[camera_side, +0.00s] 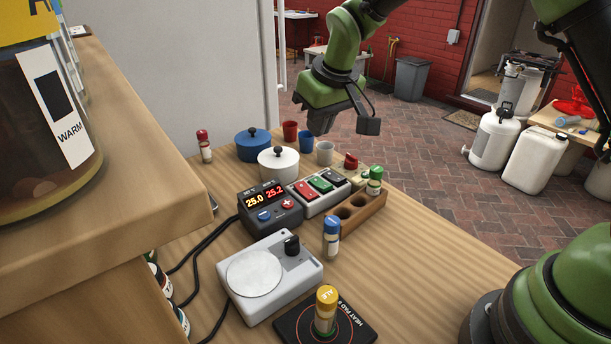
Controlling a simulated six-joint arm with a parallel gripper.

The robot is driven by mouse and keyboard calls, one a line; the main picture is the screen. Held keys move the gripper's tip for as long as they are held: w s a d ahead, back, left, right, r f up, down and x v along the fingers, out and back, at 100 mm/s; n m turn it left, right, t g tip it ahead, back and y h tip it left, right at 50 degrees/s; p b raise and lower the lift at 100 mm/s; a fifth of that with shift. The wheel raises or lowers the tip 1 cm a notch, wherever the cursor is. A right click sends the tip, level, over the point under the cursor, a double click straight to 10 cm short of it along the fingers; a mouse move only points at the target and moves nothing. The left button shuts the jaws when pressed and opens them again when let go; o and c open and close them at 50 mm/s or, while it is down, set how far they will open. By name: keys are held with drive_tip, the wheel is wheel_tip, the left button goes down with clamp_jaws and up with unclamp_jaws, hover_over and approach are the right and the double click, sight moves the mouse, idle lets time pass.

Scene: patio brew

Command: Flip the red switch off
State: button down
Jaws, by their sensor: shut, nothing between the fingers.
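The red switch (305,189) is the leftmost rocker on a light grey switch box (322,201) on the wooden table. A green rocker (320,184) and a dark rocker sit to its right on the same box. I cannot tell which way the red rocker is tilted. My gripper (326,113) is in the air above and behind the box, clear of everything. It is shut and holds nothing; its fingertips are small and dark here.
A controller with red digits (269,205) stands left of the box, and a wooden vial rack (357,217) to its right. Blue (253,148) and white (278,168) pots and small cups stand behind.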

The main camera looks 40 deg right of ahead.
sight(303, 184)
drive_tip(key=shift+f, duration=0.1)
drive_tip(key=x, duration=1.2)
drive_tip(key=shift+s+f, duration=0.15)
drive_tip(key=shift+f, duration=0.85)
drive_tip(key=shift+f, duration=0.1)
